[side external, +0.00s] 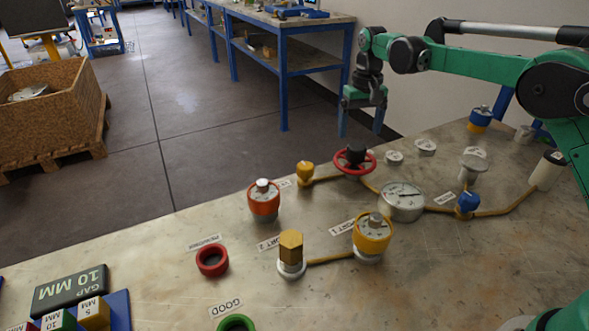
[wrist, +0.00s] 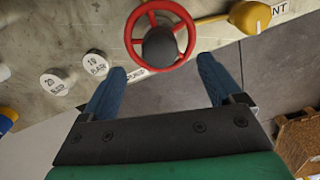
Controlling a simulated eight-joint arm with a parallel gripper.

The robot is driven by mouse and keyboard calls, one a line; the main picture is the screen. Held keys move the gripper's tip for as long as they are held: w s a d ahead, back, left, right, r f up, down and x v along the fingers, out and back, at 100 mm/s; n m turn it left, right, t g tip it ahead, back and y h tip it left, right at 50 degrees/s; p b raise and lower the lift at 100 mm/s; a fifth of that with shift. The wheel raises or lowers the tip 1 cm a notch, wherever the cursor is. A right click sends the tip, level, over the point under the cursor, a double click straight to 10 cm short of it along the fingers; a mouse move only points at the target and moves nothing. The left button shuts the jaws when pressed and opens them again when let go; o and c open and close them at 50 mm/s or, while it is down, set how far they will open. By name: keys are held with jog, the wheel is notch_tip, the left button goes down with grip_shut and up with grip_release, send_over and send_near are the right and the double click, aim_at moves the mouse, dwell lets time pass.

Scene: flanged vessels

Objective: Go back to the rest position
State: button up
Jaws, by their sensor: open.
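My gripper (side external: 361,122) hangs from the green arm above the far edge of the bench, at the upper right of the side view. Its two blue fingers point down, spread apart with nothing between them. In the wrist view the open fingers (wrist: 161,72) stand either side of a gap, with the red handwheel (wrist: 160,42) and its dark hub beyond them. The handwheel also shows on the bench in the side view (side external: 341,163), below my gripper and apart from it.
The worn bench (side external: 150,260) carries an orange-collared vessel (side external: 264,203), a yellow-collared vessel (side external: 372,238), a brass hex fitting (side external: 290,250), a gauge (side external: 402,198), a blue valve (side external: 468,203) and a red ring (side external: 212,260). A blue-legged table (side external: 283,60) stands behind. Air around my gripper looks clear.

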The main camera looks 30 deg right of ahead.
jog(key=s+a+r+n+t, duration=0.1)
jog(key=s+a+r+t, duration=0.2)
jog(key=s, duration=0.4)
jog(key=s+a+r+n+t, duration=0.1)
jog(key=s+r+t, duration=0.1)
jog(key=s+r, duration=0.35)
jog(key=s+a+f+n+t, duration=0.1)
jog(key=s+f+t, duration=0.1)
jog(key=s+f, duration=0.2)
jog(key=s, duration=0.3)
jog(key=shift+s+f, duration=0.15)
jog(key=shift+f, duration=0.25)
